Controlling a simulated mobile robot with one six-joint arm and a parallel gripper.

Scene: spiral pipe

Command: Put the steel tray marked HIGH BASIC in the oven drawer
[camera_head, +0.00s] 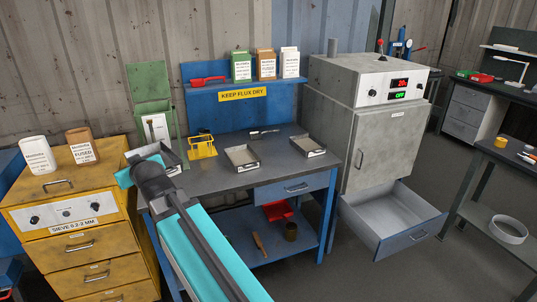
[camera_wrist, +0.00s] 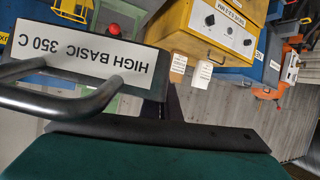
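The steel tray marked HIGH BASIC 350 C (camera_wrist: 148,74) is close up in the wrist view, its white label upside down and its bar handle (camera_wrist: 60,108) reaching in from the left edge. In the head view, a grey metal tray (camera_head: 171,158) shows partly behind my gripper (camera_head: 150,172) at the bench's left end. My fingertips are hidden there, so I cannot tell whether they grip the handle. The oven drawer (camera_head: 395,224), at the bottom of the grey oven (camera_head: 375,140), is pulled out and looks empty.
Two other steel trays (camera_head: 242,158) (camera_head: 308,147) lie on the bench (camera_head: 215,182), with a yellow stand (camera_head: 202,146) beside them. A yellow cabinet (camera_head: 85,215) stands left. A side table (camera_head: 510,160) stands right of the drawer. Floor in front of the drawer is clear.

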